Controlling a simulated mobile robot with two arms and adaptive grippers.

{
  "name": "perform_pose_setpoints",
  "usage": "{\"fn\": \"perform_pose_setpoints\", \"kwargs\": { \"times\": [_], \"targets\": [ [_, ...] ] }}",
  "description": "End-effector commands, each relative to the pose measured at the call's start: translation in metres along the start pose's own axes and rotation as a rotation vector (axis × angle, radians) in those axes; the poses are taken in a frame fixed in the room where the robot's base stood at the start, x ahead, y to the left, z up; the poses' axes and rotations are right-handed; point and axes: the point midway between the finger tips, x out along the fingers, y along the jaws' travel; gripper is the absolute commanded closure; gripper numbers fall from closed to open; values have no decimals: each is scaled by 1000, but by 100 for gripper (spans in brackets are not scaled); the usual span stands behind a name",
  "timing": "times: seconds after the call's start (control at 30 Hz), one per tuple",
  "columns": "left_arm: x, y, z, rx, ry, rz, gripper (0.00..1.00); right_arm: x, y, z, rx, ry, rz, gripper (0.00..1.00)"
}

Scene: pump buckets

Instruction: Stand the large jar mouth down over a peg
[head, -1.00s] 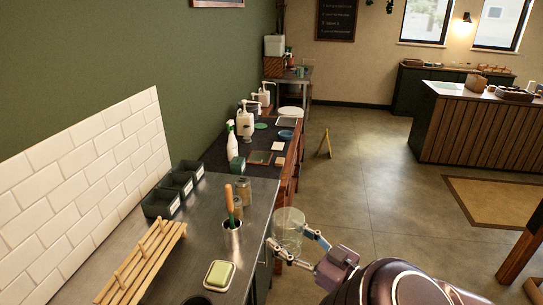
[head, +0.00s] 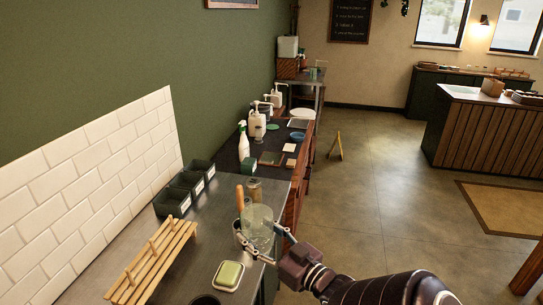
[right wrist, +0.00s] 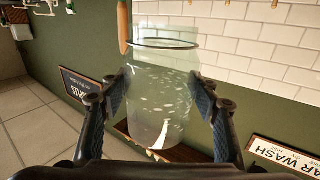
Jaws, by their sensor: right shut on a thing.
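The large jar (head: 257,229) is clear glass and hangs roughly upright over the counter's right edge, in front of the brush cup. In the right wrist view the jar (right wrist: 160,85) fills the middle, with a dark ring round the end farther from my palm. My left gripper is out of view.
A soap dish (head: 228,276) with a green block sits at the front of the steel counter. A wooden-handled brush (head: 240,196) stands just behind the jar. Several dark bins (head: 172,202) line the tiled wall. Bare counter lies between rack and jar.

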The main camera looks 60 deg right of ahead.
Motion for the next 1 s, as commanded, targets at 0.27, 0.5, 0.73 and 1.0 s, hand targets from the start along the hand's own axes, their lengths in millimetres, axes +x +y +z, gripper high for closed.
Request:
{"fn": "perform_pose_setpoints", "kwargs": {
  "times": [0.27, 0.5, 0.73, 1.0],
  "targets": [
    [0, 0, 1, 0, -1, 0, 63, 29, -19, 0, 4, 5, 0, 73],
    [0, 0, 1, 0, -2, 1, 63, 54, -34, 0, 4, 5, 0, 73],
    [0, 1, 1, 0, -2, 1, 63, 77, -49, 1, 4, 6, 0, 73],
    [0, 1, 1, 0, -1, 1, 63, 104, -66, 3, 4, 4, 1, 73]
  ]
}}
